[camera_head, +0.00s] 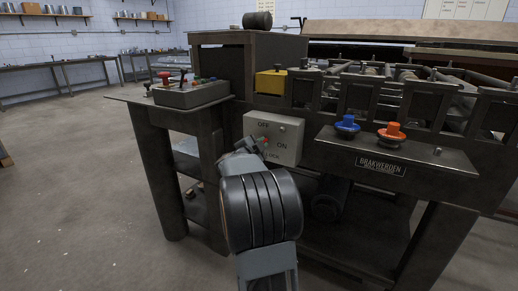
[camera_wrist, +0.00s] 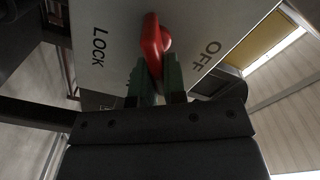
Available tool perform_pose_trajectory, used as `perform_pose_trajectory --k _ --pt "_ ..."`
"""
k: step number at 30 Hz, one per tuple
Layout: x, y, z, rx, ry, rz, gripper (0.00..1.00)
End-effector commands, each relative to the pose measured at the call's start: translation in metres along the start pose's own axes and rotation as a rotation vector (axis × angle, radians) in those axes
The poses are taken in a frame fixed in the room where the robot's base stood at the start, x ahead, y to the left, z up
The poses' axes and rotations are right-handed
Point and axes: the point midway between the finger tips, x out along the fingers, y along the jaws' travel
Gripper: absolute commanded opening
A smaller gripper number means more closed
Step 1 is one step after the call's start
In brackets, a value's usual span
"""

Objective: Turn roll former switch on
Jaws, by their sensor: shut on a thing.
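The roll former's switch box (camera_head: 287,152) is a pale grey plate on the machine's front, marked OFF, ON and LOCK. In the wrist view the switch plate (camera_wrist: 110,25) shows LOCK at left and OFF at right. The red switch knob (camera_wrist: 152,42) stands out from the plate between these words. My gripper (camera_wrist: 155,78) has its two green-edged fingers shut on the lower part of the knob. In the head view my gripper (camera_head: 262,146) reaches the box's left side, and my wrist hides part of the surroundings. The ON word is out of the wrist view.
A control box (camera_head: 190,92) with coloured buttons sits on the machine's left shelf. A blue button (camera_head: 347,125) and an orange-red button (camera_head: 391,133) stand on the ledge right of the switch box. Open floor (camera_head: 80,170) lies to the left.

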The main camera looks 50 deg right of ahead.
Motion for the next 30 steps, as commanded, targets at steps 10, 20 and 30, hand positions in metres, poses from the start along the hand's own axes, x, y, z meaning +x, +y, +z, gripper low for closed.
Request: perform_pose_trajectory --k 10,20,30 --pt "0.0010 0.0067 0.0001 0.313 0.005 0.000 0.00" --pt "0.0012 0.0080 0.0003 0.520 0.006 -0.001 0.00" --pt "0.0012 0.0086 0.0005 0.614 0.006 -0.002 0.00"
